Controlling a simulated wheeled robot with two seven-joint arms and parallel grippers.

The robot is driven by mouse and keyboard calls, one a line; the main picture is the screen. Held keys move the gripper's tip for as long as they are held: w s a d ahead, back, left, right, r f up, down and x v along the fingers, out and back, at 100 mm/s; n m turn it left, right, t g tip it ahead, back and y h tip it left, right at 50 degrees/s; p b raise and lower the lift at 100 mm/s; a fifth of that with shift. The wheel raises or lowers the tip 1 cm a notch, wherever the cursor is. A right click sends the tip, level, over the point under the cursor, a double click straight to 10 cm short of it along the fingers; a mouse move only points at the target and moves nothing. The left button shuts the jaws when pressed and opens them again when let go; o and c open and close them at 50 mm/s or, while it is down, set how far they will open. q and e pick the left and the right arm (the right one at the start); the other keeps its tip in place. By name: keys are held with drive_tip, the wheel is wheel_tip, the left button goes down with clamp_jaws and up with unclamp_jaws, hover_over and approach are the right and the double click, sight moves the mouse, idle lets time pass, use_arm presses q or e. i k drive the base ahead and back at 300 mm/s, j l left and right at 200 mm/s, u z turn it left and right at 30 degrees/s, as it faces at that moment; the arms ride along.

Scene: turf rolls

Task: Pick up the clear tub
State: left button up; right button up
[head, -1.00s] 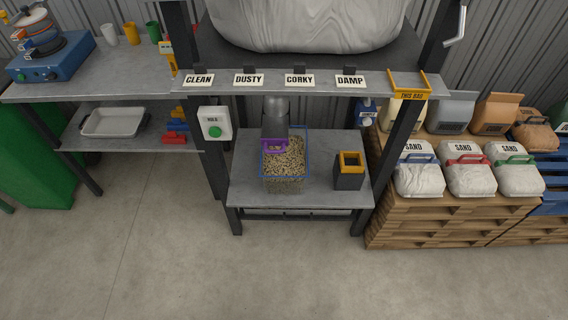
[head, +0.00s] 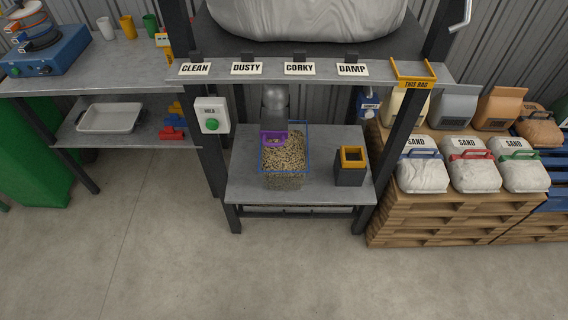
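The clear tub (head: 284,180) stands on the low grey shelf of the dark frame. It has a blue rim and is filled with beige, grain-like pieces. A grey spout (head: 275,106) with a purple piece (head: 274,138) at its mouth comes down over the back of the tub and hides part of it. Neither of my grippers shows in the head view.
A dark box with a yellow rim (head: 351,160) stands right of the tub on the shelf (head: 240,187). A HOLD box with a green button (head: 212,116) is on the left post. Sand bags (head: 422,172) lie on pallets at right. The floor in front (head: 290,275) is clear.

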sight(286, 167)
drive_tip(key=i+l+z, duration=0.25)
drive_tip(key=i+l, duration=0.35)
drive_tip(key=i+l+z, duration=0.3)
drive_tip(key=i+l, duration=0.15)
drive_tip(key=i, duration=0.15)
